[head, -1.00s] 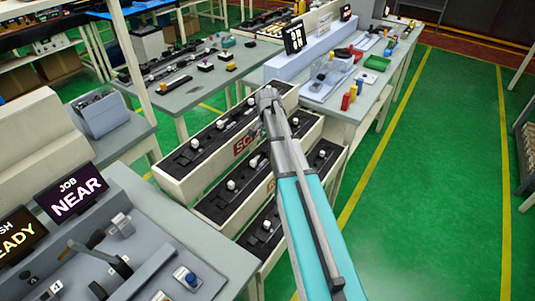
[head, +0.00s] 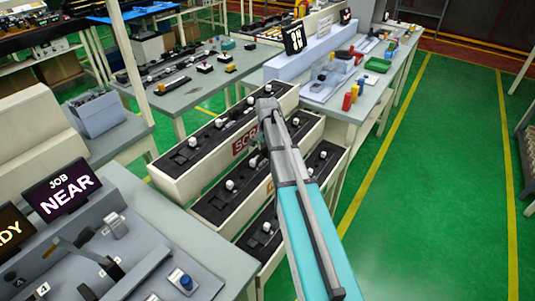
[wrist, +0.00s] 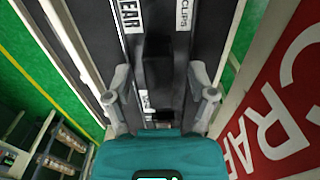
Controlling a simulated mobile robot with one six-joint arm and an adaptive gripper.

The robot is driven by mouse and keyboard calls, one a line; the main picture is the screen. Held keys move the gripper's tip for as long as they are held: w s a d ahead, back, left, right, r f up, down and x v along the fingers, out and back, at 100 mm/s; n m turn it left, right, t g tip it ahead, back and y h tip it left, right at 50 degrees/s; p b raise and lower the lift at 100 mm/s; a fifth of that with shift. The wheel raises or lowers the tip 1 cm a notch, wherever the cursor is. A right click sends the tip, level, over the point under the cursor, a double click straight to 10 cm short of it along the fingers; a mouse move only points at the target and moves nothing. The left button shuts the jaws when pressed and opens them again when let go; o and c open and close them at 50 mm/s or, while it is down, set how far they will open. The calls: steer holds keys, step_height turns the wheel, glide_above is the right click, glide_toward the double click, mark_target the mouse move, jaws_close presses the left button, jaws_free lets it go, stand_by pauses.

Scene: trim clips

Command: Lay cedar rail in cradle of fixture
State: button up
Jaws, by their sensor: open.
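My gripper (head: 264,108) is over the cream racks in the head view, with the arm reaching away from me. In the wrist view my gripper (wrist: 160,100) has its two grey fingers spread wide. A dark block-like shape (wrist: 157,72) lies between and beyond them, and I cannot tell what it is or how far below. The grey fixture (head: 130,262) with lever handles and a blue knob is at the lower left of the head view. I cannot pick out the cedar rail or the fixture's cradle for certain.
Cream racks (head: 190,198) with black tops and white knobs stand beside the fixture bench; one has a red SCRAP label (wrist: 285,110). A JOB NEAR display (head: 65,190) stands behind the fixture. Another table (head: 205,85) holds parts. The green floor at right (head: 440,200) is clear.

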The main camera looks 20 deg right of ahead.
stand_by(0.3)
jaws_close()
steer(key=shift+r, duration=0.2)
stand_by(0.4)
step_height(320, 180, up, 2)
steer(key=shift+r+p, duration=0.1)
steer(key=shift+p, duration=1.15)
steer(key=s+r+p, duration=1)
steer(key=s, duration=0.4)
steer(key=shift+a+r, duration=0.2)
steer(key=shift+s, duration=0.1)
